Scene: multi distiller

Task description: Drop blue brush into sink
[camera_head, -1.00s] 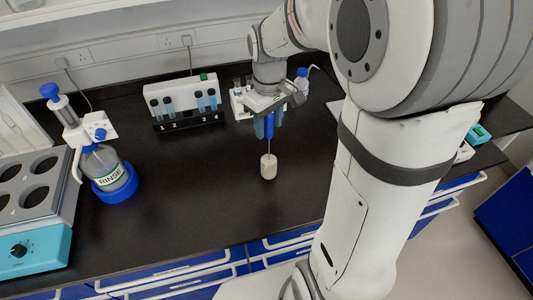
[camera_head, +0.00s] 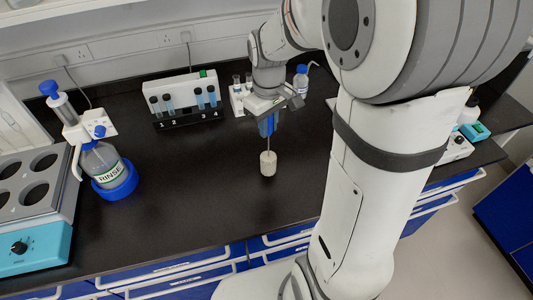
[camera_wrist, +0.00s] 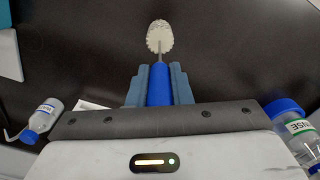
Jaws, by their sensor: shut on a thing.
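The blue brush has a blue handle (camera_wrist: 160,85), a thin rod and a pale, bristly head (camera_head: 268,163). My gripper (camera_head: 267,122) is shut on the blue handle, with the brush hanging head down over the black bench. In the wrist view, my gripper (camera_wrist: 160,82) has its two blue-grey fingers on either side of the handle. The brush head also shows at the top of the wrist view (camera_wrist: 160,37). I cannot tell how far the head is above the bench. No sink is in view.
The black bench (camera_head: 190,215) is clear around the brush. A rinse bottle (camera_head: 104,165) with a blue base and a heating block (camera_head: 35,205) stand at left. A white tube rack (camera_head: 184,97) stands at the back. A blue-capped bottle (camera_head: 301,80) stands behind my gripper.

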